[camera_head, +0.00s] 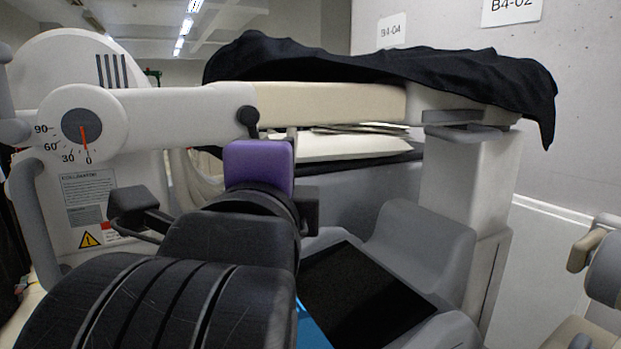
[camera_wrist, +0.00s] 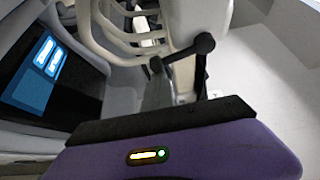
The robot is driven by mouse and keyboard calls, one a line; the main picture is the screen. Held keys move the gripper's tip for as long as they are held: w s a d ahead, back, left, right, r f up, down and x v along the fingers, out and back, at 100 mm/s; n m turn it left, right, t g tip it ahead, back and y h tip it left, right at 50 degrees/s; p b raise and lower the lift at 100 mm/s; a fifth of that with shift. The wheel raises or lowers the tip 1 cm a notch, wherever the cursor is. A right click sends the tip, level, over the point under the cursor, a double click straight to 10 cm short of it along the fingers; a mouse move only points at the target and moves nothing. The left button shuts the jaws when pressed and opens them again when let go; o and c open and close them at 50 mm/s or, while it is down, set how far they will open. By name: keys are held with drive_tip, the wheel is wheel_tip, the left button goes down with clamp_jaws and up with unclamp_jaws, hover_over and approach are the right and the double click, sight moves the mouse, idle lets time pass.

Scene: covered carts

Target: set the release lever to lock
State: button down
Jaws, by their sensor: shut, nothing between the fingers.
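A black lever with a round knob (camera_head: 248,115) sits at the right end of the white horizontal arm. In the wrist view the black lever (camera_wrist: 203,45) shows a ball end and a bar slanting down to the left. No lock marking is readable, so I cannot tell its setting. My gripper (camera_head: 259,163), with a purple body, is just below the knob in the head view; I cannot tell whether they touch. In the wrist view its purple body (camera_wrist: 180,152) fills the bottom, with the lever beyond it. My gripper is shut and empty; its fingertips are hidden.
A dial (camera_head: 82,127) with a red pointer near 0 is at the left. A dark screen (camera_head: 365,295) and grey housing (camera_head: 420,240) stand below right. A beige armrest (camera_head: 585,250) is at the far right.

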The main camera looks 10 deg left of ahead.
drive_tip(key=shift+s+a+f+m+g+b, duration=0.2)
drive_tip(key=shift+s+a+m+g+b, duration=0.15)
drive_tip(key=shift+a+m+g, duration=0.55)
drive_tip(key=shift+s+d, duration=0.1)
